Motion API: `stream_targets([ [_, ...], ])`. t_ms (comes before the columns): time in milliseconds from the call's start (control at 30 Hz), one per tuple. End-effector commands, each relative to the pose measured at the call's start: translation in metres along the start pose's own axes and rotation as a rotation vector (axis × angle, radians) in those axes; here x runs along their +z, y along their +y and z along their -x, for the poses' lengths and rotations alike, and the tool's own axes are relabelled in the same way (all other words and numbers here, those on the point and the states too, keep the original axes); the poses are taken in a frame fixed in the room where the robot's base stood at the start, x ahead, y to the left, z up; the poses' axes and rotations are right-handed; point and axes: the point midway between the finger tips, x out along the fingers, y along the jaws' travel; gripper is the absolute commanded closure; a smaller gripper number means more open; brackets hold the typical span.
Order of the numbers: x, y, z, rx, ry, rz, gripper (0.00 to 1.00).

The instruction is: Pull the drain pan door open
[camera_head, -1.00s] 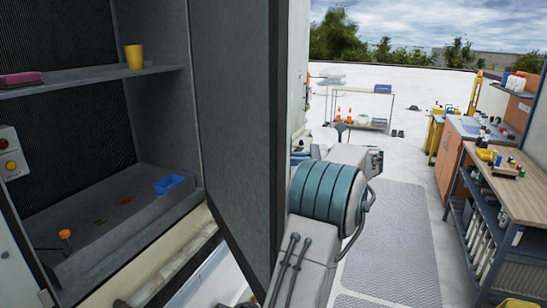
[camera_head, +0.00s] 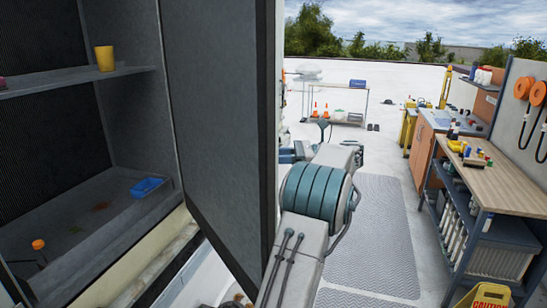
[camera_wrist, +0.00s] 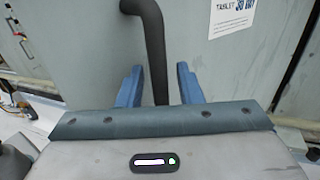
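The grey door (camera_head: 215,100) stands open in the head view, swung out from the cabinet, with its inner face and free edge showing. In the wrist view its outer face (camera_wrist: 95,55) carries a dark bent bar handle (camera_wrist: 155,50). My gripper (camera_wrist: 159,78) has two blue fingers spread on either side of this handle, with visible gaps on both sides. The handle runs down between the fingers and its lower part is hidden behind my gripper body. In the head view my gripper is hidden by my arm, which lies on the door's outer side.
To the right are a grey floor mat (camera_head: 370,230), a workbench (camera_head: 500,188) and a yellow caution sign (camera_head: 485,296). The floor around the mat is clear.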

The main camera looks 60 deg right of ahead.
Motion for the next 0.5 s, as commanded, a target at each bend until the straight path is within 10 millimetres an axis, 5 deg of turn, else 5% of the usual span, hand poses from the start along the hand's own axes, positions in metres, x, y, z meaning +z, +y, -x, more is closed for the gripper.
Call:
stream_targets([
  [267, -0.001, 0.000, 0.008, -0.001, 0.000, 0.001, 0.67],
  [500, -0.002, 0.000, 0.045, -0.003, -0.001, 0.000, 0.67],
])
